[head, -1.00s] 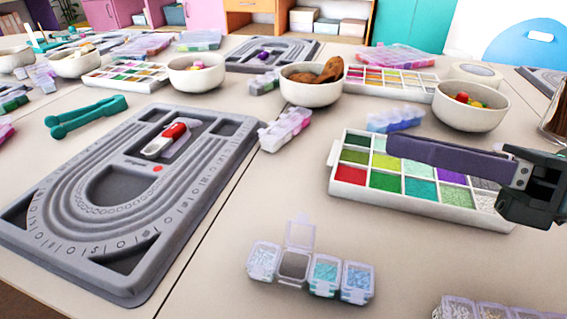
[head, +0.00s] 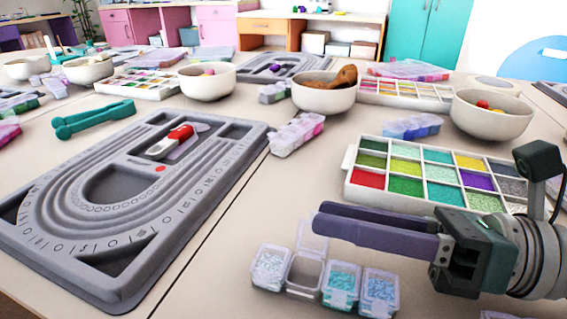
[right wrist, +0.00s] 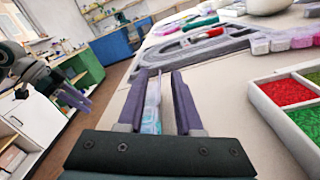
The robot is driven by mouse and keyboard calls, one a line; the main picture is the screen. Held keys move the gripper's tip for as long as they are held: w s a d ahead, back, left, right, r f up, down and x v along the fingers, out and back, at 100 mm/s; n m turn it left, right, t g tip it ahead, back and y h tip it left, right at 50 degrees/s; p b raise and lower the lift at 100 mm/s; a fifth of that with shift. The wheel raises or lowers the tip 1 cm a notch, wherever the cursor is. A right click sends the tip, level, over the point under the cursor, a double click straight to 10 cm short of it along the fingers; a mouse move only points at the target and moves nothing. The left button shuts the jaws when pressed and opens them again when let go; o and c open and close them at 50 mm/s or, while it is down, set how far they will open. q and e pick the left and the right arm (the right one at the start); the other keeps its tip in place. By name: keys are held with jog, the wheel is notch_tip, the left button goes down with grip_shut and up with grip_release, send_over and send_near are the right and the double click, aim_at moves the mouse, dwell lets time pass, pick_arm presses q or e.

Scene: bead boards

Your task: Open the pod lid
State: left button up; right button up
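A strip of small clear pods (head: 340,280) lies on the table at the front centre in the head view. The second pod from the left has its lid (head: 313,238) standing up, and it looks empty. The other pods hold white, aqua and blue beads under shut lids. My right gripper (head: 318,222) is open and empty, its purple fingers level beside and above the upright lid; contact cannot be told. In the right wrist view the strip (right wrist: 152,112) shows between the fingers. My left gripper (right wrist: 75,98) shows small in the right wrist view, its opening unclear.
A grey bead board (head: 230,175) lies left of the strip. A white tray of coloured beads (head: 352,190) lies behind my right gripper. Bowls (head: 325,98) and other bead boxes (head: 297,135) stand farther back. Bare table lies between board and strip.

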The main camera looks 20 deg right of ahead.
jog(key=shift+w+a, duration=0.15)
jog(key=shift+a, duration=0.1)
grip_shut()
dwell(1.4)
